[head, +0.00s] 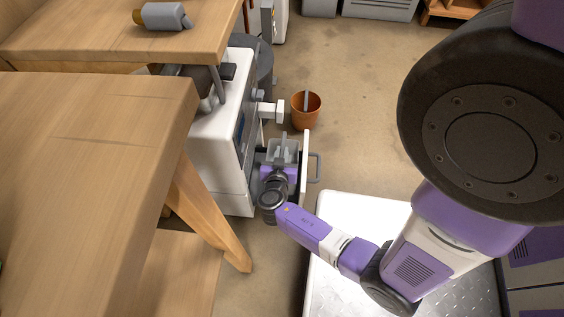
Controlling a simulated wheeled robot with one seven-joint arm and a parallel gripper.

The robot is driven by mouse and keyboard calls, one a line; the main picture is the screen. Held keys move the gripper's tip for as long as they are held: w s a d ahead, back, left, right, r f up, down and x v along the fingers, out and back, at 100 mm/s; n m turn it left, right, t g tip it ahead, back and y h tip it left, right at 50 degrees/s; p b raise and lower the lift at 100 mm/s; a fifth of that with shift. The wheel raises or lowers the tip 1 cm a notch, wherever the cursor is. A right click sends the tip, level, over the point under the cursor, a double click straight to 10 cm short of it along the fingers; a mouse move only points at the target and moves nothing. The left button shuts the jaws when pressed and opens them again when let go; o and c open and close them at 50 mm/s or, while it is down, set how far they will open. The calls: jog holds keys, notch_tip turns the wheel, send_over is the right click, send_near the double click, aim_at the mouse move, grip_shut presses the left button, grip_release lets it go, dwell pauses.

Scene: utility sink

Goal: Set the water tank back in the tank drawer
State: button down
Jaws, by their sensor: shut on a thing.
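The white machine (218,150) stands on the floor beside the wooden table. Its tank drawer (305,158) is pulled out to the right, showing a white front panel and a grey handle. The grey water tank (291,156) shows at the drawer, just left of that front panel. My gripper (283,146) is shut on the tank, reaching in from the near side. My wrist hides the near part of the tank and much of the drawer. I cannot tell whether the tank rests on the drawer floor or hangs above it.
A terracotta pot (306,112) stands on the floor behind the drawer. A white spout-like part (270,110) juts from the machine's front. The wooden table (90,150) and its leg are close on the left. Open floor (362,120) lies to the right.

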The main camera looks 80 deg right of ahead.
jog(key=shift+f+b, duration=1)
jog(key=shift+f, duration=1.2)
jog(key=shift+f, duration=0.2)
jog(key=c, duration=1.4)
grip_release()
jog(key=shift+r, duration=0.1)
